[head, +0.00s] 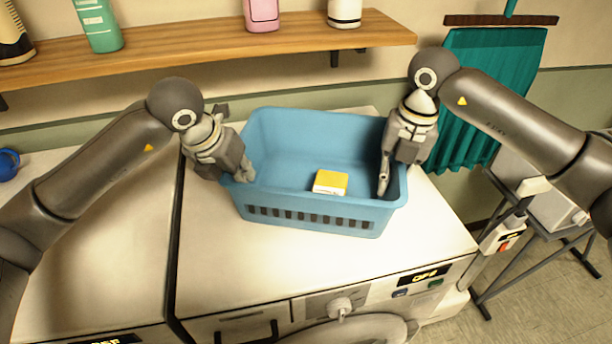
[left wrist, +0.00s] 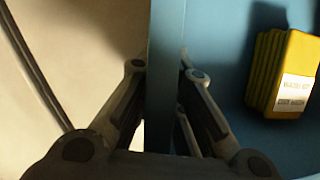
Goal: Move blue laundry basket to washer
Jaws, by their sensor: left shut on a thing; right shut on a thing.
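The blue laundry basket (head: 300,210) sits on top of the right-hand white washer (head: 240,270), looking upright; I cannot tell whether it fully touches the top. A yellow box with a white label (head: 330,182) lies inside it. My left gripper (head: 245,174) is shut on the basket's left wall, one finger on each side. The left wrist view shows that blue wall (left wrist: 166,75) between the fingers (left wrist: 163,75), with the yellow box (left wrist: 285,70) beyond. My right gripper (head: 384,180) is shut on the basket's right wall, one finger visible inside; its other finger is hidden.
A second white machine top (head: 100,240) stands at left, past a dark gap. A wooden shelf (head: 210,42) with several bottles runs above. A teal cloth (head: 485,90) hangs at right. A blue round object (head: 8,164) lies far left.

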